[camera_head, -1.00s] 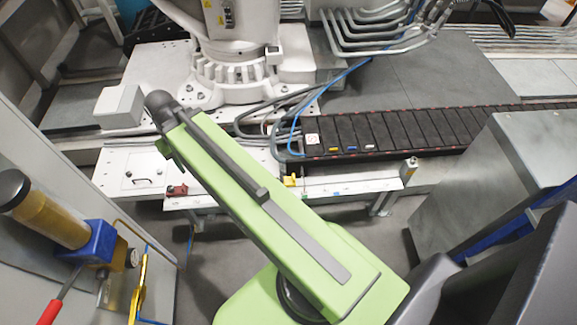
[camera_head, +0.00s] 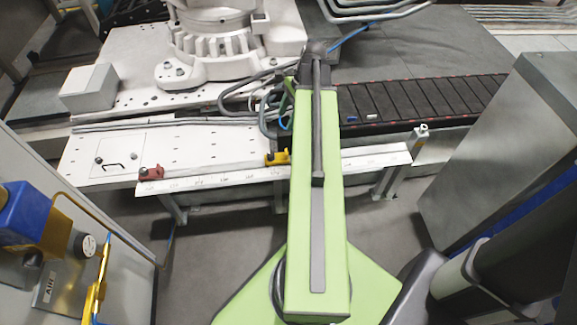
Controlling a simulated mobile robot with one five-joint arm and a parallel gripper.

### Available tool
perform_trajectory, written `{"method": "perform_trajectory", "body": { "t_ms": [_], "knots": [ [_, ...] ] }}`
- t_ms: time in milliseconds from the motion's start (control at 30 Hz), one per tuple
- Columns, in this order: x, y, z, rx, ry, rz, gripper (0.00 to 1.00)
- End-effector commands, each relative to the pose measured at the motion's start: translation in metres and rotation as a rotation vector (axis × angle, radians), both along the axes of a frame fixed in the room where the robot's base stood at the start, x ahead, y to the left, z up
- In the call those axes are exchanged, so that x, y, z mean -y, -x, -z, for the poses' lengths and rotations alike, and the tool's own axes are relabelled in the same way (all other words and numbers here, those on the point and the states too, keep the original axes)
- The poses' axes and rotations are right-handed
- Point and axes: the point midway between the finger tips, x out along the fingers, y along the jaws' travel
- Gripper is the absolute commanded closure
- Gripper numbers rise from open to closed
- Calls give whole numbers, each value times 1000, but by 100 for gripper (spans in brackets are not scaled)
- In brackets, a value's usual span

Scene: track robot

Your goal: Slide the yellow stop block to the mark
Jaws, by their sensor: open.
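The yellow stop block (camera_head: 277,158) sits on the white scale rail (camera_head: 222,178) along the front edge of the white deck, just left of my green arm. A red stop block (camera_head: 150,173) sits farther left on the same rail. The rail carries small printed marks, too small to read, and I cannot tell which is the target mark. My arm's green link reaches up the middle and covers the rail just right of the yellow block. My gripper is not visible, hidden beyond the arm.
A white robot base (camera_head: 213,55) stands on the deck behind the rail. A black cable chain (camera_head: 425,100) runs right. A grey cabinet (camera_head: 505,150) stands at the right, and a panel with a gauge (camera_head: 88,245) at the left. Clear floor (camera_head: 215,235) lies before the rail.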

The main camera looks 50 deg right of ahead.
Motion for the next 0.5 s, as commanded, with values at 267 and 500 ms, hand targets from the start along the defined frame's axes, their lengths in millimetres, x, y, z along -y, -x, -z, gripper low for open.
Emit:
{"method": "perform_trajectory", "body": {
  "t_ms": [267,500],
  "knots": [
    [54,46,28,-18,-79,293,45],
    [49,42,48,-18,-78,291,45]
  ]
}}
